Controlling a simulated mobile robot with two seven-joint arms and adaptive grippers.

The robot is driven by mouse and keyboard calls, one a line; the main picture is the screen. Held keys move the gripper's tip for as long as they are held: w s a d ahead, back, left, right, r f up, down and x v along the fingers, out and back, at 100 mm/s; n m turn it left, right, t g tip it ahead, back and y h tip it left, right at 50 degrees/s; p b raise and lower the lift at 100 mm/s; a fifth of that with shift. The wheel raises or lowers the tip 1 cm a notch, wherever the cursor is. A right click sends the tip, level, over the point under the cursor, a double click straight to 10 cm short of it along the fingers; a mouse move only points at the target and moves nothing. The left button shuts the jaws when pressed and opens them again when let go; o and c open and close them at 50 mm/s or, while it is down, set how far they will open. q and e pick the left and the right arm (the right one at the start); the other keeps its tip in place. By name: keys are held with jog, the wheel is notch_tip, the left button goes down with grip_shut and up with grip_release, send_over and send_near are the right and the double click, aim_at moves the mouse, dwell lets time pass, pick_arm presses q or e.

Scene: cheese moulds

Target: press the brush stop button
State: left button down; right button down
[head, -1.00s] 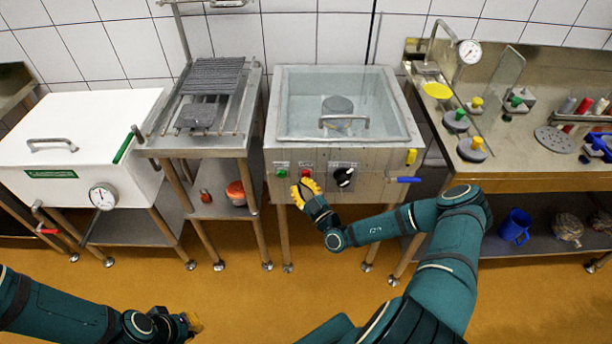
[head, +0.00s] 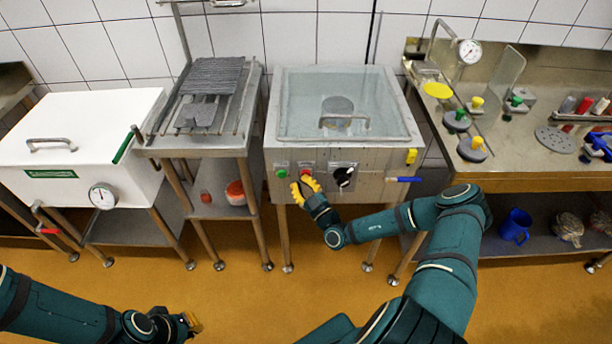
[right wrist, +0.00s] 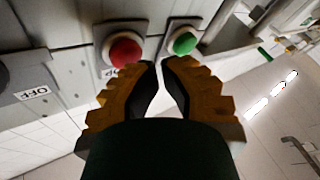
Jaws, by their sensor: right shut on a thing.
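The red button (head: 306,174) is on the front panel of the steel basin, right of the green button (head: 281,172). In the right wrist view the red button (right wrist: 125,50) is just ahead of the fingertips, nearer the left finger, and the green button (right wrist: 184,42) is to its right. My right gripper (head: 304,183) is just below the red button in the head view. Its yellow fingers (right wrist: 161,62) are nearly together, and I cannot make out anything between them. Whether it touches the button is unclear. My left gripper (head: 196,323) is low over the floor, its opening unclear.
A black knob (head: 343,177) is right of the red button. The water-filled steel basin (head: 398,155) has a blue-handled valve (head: 404,180) at its right. A rack table (head: 190,147) and white vat (head: 80,110) stand left. A worktop (head: 520,155) stands right.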

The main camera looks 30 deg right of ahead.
jog(key=shift+w+d, duration=0.3)
jog(key=shift+w, duration=0.15)
dwell(0.9)
jog(key=shift+s, duration=0.1)
jog(key=shift+s+a+p, duration=0.35)
jog(key=shift+s+a, duration=0.15)
jog(key=shift+s, duration=0.2)
jog(key=s+a, duration=0.1)
jog(key=s+p, duration=0.1)
jog(key=s, duration=0.1)
jog(key=s+a+p, duration=0.1)
jog(key=shift+s+a, duration=0.15)
jog(key=shift+a, duration=0.2)
dwell(0.9)
